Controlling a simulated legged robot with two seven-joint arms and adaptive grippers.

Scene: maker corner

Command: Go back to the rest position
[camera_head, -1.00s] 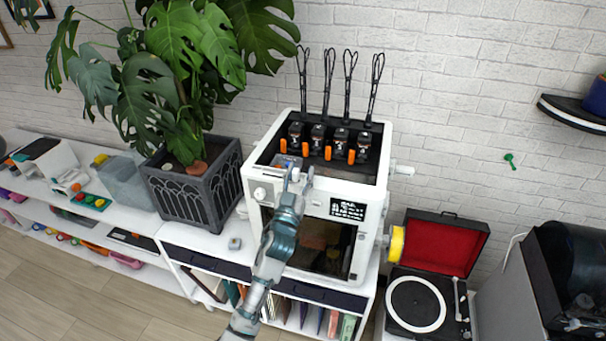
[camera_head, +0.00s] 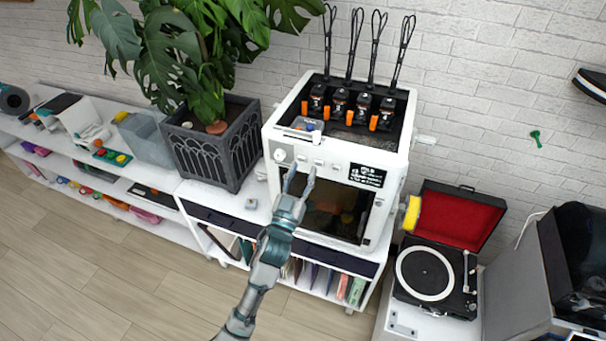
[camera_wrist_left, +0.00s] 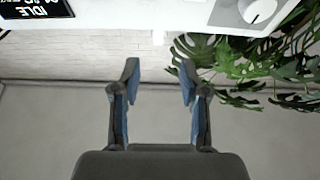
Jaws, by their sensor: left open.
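My left gripper (camera_head: 299,182) is in front of the white 3D printer (camera_head: 337,153) in the head view, near its upper front panel. Its two fingers are apart with nothing between them. In the left wrist view the gripper (camera_wrist_left: 159,85) also shows open and empty, with the printer's white front (camera_wrist_left: 130,14) along the top edge. Whether the fingers touch the printer cannot be told from the head view, but they look apart from it. My right gripper is not in view.
The printer stands on a white shelf unit (camera_head: 215,196) beside a plant in a dark planter (camera_head: 212,148). A record player (camera_head: 427,273) is at the right. Open floor (camera_head: 110,270) lies at the lower left.

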